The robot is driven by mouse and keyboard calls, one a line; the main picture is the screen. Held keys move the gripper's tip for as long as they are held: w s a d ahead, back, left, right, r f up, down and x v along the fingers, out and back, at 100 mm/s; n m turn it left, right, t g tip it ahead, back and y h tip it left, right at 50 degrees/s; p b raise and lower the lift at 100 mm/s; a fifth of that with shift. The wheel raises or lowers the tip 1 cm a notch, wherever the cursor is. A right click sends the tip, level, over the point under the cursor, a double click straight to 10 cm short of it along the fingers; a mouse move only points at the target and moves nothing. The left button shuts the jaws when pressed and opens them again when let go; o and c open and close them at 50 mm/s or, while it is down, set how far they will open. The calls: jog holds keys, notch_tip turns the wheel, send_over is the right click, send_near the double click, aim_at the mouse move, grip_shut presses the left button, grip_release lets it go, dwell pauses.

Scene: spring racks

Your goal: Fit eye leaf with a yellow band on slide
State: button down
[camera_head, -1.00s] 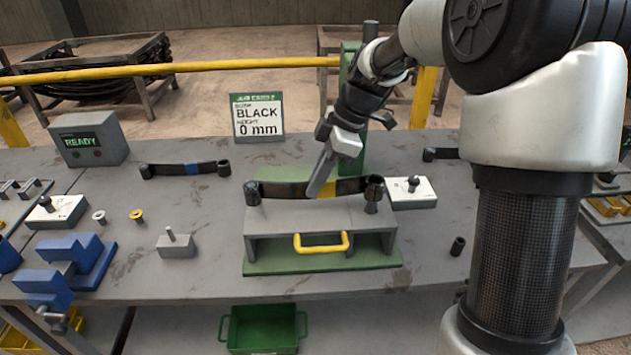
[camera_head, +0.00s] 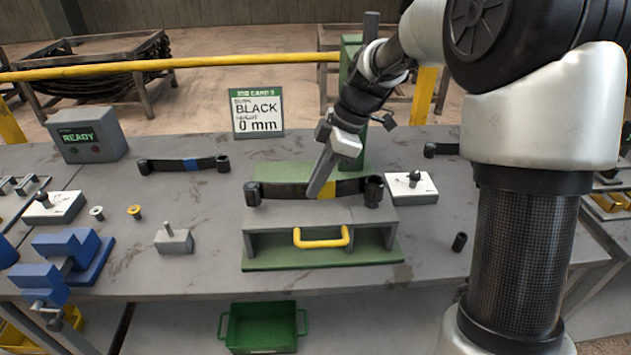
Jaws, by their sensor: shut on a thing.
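The eye leaf with a yellow band (camera_head: 329,189) is a dark, slightly curved bar with an eye at each end. It lies along the top of the grey slide (camera_head: 300,214), which has a yellow handle (camera_head: 321,238) and sits on a green base. The leaf's left eye is by the slide's left end and its right eye by the right post; I cannot tell whether the eyes are seated. My gripper (camera_head: 318,190) is shut on the leaf just left of the yellow band. Its fingers hide part of the leaf.
A blue-banded leaf (camera_head: 190,165) lies at the back left. A sign (camera_head: 257,112) reads BLACK, 0 mm. A white block (camera_head: 410,188) stands right of the slide, a black bush (camera_head: 459,242) at the right front. A blue vise (camera_head: 62,262) stands at the left.

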jog(key=shift+f+b, duration=0.55)
jog(key=shift+f, duration=0.15)
jog(key=c, duration=1.4)
grip_release()
jog(key=shift+f, duration=0.1)
jog(key=shift+o, duration=0.2)
jog(key=shift+r+p, duration=2.25)
jog(key=shift+r, duration=1.35)
